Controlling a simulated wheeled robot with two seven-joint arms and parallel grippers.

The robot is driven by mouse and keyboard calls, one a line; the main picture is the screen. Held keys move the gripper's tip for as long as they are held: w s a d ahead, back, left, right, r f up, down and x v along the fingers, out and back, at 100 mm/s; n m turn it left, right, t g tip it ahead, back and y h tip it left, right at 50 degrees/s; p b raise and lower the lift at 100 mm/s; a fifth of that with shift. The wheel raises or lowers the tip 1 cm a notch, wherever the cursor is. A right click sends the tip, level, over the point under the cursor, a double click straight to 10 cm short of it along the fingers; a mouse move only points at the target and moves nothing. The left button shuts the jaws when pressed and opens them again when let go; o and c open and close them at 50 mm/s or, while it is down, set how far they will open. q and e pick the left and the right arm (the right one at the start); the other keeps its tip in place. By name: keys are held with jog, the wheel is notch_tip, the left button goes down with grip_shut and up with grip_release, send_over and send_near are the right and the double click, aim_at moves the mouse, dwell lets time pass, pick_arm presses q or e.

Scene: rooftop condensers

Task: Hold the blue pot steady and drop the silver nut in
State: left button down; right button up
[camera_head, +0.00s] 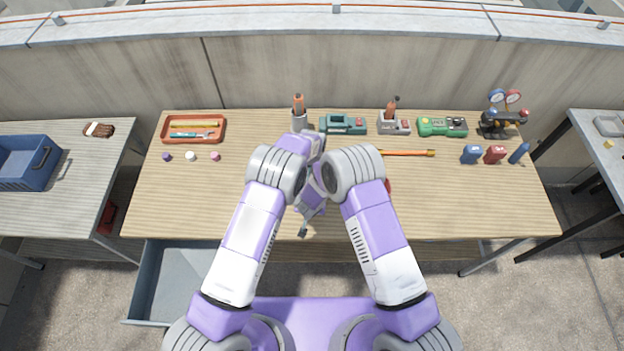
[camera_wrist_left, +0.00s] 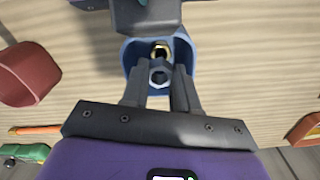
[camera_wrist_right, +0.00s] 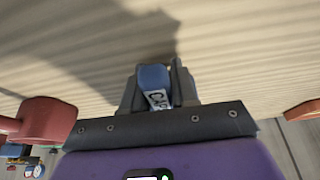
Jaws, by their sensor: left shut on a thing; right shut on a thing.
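The blue pot (camera_wrist_left: 183,50) shows from above in the left wrist view, its opening just beyond my left fingertips. My left gripper (camera_wrist_left: 160,84) is shut on the silver nut (camera_wrist_left: 159,72), which appears over the pot's opening; the exact height is unclear. A brass-coloured ring (camera_wrist_left: 161,48) shows inside the pot. My right gripper (camera_wrist_right: 157,98) is shut on the blue pot, whose side (camera_wrist_right: 153,78) and white lettered label show between the fingers. Dark gripper parts cover the pot's far edge in the left wrist view. In the head view my arms hide pot and nut.
A red pot (camera_wrist_left: 27,72) stands to one side. An orange-handled tool (camera_head: 408,153) lies right of my arms. An open drawer (camera_head: 180,285) juts out front-left.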

pick_arm(q)
jog(key=shift+s+f, duration=0.1)
jog(key=shift+f, duration=0.05)
jog(key=c, duration=0.8)
grip_release()
notch_tip(320, 180, up, 12)
jog(key=shift+r, duration=0.1)
pick_arm(e)
jog(key=o, duration=1.4)
jog(key=shift+c, duration=0.2)
jog(key=p+v, duration=0.6)
jog(key=v, duration=0.3)
pick_arm(q)
notch_tip(320, 180, up, 6)
jog(key=shift+r, duration=0.15)
